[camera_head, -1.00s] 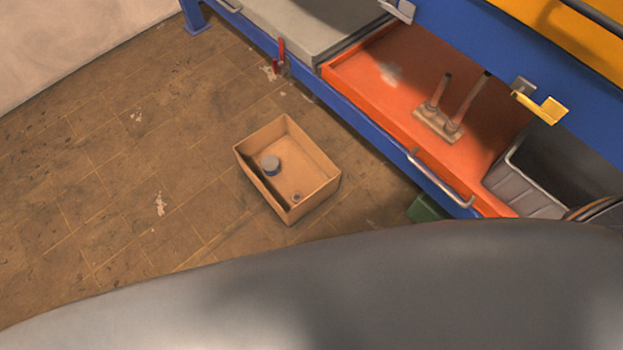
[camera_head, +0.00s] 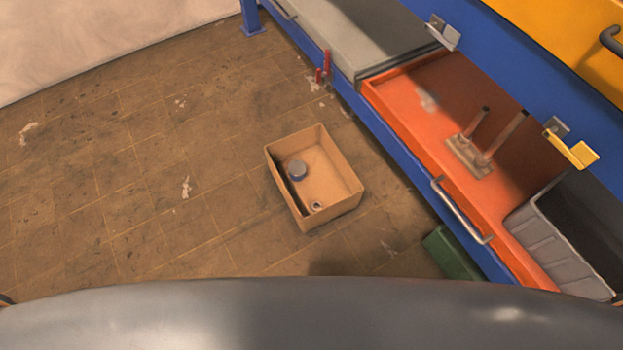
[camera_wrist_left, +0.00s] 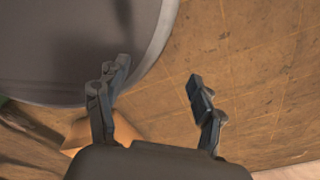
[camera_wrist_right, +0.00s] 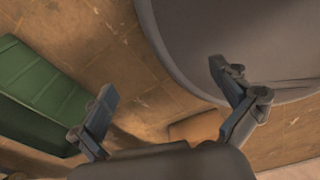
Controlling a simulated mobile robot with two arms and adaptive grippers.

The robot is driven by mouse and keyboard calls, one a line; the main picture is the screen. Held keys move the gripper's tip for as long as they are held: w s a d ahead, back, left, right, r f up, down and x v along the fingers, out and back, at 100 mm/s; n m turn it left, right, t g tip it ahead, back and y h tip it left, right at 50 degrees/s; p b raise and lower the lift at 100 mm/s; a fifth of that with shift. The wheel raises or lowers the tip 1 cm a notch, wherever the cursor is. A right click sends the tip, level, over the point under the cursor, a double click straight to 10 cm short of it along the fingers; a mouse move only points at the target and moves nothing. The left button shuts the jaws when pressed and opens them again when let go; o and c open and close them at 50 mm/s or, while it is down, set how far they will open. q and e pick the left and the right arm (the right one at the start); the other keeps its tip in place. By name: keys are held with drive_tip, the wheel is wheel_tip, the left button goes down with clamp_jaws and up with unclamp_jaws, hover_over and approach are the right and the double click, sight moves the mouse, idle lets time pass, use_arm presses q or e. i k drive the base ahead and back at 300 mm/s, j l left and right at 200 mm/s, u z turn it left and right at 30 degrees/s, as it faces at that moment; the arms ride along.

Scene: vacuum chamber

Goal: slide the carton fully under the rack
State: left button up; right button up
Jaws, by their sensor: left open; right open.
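An open carton (camera_head: 340,203) stands on the floor in the head view, clear of the rack. My left gripper (camera_wrist_left: 158,85) is open and empty over bare floor in the left wrist view. My right gripper (camera_wrist_right: 165,80) is open and empty in the right wrist view. Neither gripper shows in the head view.
A green box (camera_head: 455,254) sits low by the rack's near end; a green ribbed box also shows in the right wrist view (camera_wrist_right: 40,95). A grey bin (camera_head: 560,250) and a red-handled item (camera_head: 323,70) are at the rack. The floor left of the carton is clear.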

sight(330, 180)
drive_tip(key=i, duration=0.25)
drive_tip(key=i+l+u, duration=0.2)
drive_tip(key=i+u, duration=0.2)
drive_tip(key=i+l+u, duration=0.35)
drive_tip(key=k+j+u, duration=0.1)
drive_tip(key=u, duration=1.1)
